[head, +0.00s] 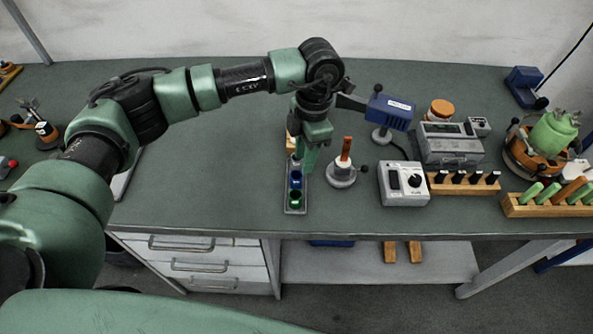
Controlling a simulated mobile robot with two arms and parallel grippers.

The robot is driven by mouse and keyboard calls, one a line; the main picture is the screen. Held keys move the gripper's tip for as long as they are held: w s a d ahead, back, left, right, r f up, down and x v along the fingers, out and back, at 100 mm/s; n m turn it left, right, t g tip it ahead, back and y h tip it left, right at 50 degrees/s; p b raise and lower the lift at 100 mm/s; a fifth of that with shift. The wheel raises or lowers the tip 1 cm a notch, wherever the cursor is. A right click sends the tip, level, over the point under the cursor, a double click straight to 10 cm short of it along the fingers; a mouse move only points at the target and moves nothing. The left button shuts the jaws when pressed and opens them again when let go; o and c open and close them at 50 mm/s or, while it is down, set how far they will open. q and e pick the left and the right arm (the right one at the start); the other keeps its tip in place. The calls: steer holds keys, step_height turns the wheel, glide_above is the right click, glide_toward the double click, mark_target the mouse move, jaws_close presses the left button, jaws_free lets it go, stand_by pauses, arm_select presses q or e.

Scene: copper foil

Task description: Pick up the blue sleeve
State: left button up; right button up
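The blue sleeve (296,180) sits in a narrow grey tray (288,208) on the workbench, with a green sleeve (295,199) in front of it. My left gripper (309,160) points down over the far part of the tray, just behind and slightly right of the blue sleeve. It appears apart from the blue sleeve. Its fingers are small and seen edge-on, so I cannot tell whether they are open or shut. The arm and gripper hide the far end of the tray. My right gripper is out of view.
Right of the tray stands a round grey base with a copper-coloured rod (345,150). Beyond are a blue device on a stand (389,112), a grey control box (404,184) and wooden racks (464,187). The bench left of the tray is largely clear.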

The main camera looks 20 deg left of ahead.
mark_target(296, 176)
arm_select(q)
steer(key=shift+a, duration=0.5)
steer(key=f+p, duration=0.1)
steer(key=f, duration=0.1)
steer(key=f+p, duration=0.1)
steer(key=f, duration=0.1)
steer(key=s+f+p, duration=0.1)
steer(key=f, duration=0.1)
steer(key=shift+a+f, duration=0.1)
steer(key=shift+a, duration=0.25)
steer(key=shift+f, duration=0.5)
jaws_close()
